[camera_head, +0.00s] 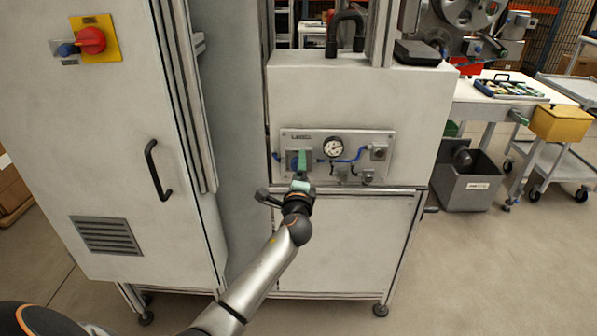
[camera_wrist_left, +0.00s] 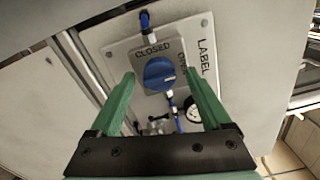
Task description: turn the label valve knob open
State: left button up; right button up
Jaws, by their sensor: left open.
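The label valve knob (camera_wrist_left: 160,73) is a round blue knob on a grey panel (camera_wrist_left: 118,50) marked LABEL, CLOSED and OPEN in the left wrist view. My left gripper (camera_wrist_left: 163,83) is open, with its two green fingers on either side of the knob in that view and nothing held. Whether the fingertips reach the knob's depth cannot be told. In the head view my left gripper (camera_head: 302,165) is in front of the left part of the panel (camera_head: 345,137) and hides most of the knob. My right gripper does not show.
A pressure gauge (camera_head: 333,148) and blue tubing sit on the panel right of the knob. A tall cabinet (camera_head: 110,180) with a black handle and a red switch (camera_head: 91,40) stands at the left. A grey bin (camera_head: 470,185) and a cart stand at the right. The floor at lower right is clear.

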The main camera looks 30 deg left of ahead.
pick_arm(q)
jog(key=p+v, duration=0.1)
jog(key=v, duration=1.1)
jog(key=shift+s, duration=0.3)
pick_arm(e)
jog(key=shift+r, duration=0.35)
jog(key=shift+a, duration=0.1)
